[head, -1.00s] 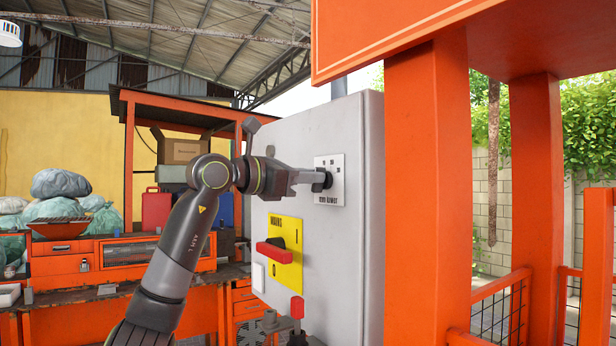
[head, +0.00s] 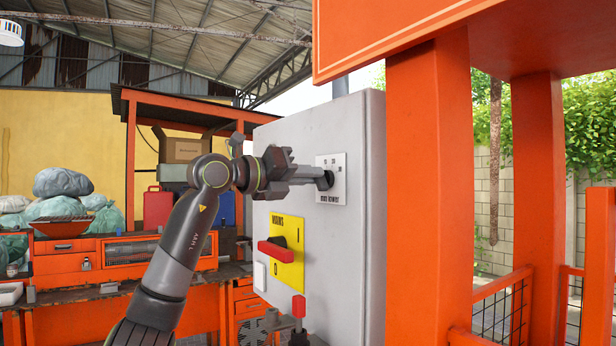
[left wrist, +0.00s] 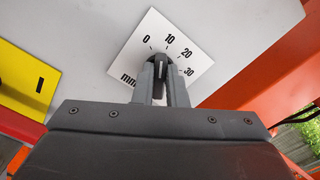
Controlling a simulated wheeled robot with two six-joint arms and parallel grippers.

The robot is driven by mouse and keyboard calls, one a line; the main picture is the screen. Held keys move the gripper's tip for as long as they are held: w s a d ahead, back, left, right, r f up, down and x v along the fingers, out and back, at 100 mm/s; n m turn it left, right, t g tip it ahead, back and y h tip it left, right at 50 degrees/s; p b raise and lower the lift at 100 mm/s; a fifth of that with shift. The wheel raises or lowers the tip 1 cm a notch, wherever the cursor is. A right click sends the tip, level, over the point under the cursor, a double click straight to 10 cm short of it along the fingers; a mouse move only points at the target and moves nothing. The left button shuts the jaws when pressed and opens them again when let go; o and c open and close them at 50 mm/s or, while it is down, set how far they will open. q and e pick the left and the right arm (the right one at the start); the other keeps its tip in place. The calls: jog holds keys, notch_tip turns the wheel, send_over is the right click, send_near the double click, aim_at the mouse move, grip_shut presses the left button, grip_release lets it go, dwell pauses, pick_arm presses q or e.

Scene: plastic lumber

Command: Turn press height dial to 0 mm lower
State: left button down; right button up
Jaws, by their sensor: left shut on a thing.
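The press height dial (head: 329,180) is a small black knob on a white scale plate (head: 340,164) on the grey cabinet's front. In the left wrist view the plate (left wrist: 130,52) reads 0, 10, 20, 30 and part of "mm". The knob (left wrist: 160,72) has a white pointer line that points up in that view, roughly between the 0 and 10 marks. My left gripper (head: 322,178) is shut on the knob, with one finger on each side of it. In the left wrist view its fingers (left wrist: 160,84) hide the plate's lower part. My right gripper is not in view.
The grey cabinet (head: 350,250) also carries a yellow mains plate (head: 289,224) with a red-handled switch (head: 274,251) below the dial. An orange post (head: 430,200) stands close on the right. A cluttered orange workbench (head: 150,300) is behind on the left.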

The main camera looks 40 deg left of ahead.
pick_arm(q)
jog(key=n, duration=0.5)
jog(key=shift+w+a+f, duration=0.1)
jog(key=shift+f, duration=0.05)
jog(key=shift+n, duration=0.3)
dwell(0.3)
jog(key=c, duration=1.5)
grip_release()
jog(key=shift+o, duration=0.2)
jog(key=shift+b, duration=0.3)
jog(key=b+v, duration=0.7)
jog(key=v, duration=1)
jog(key=shift+s+b, duration=0.2)
jog(key=shift+b, duration=0.1)
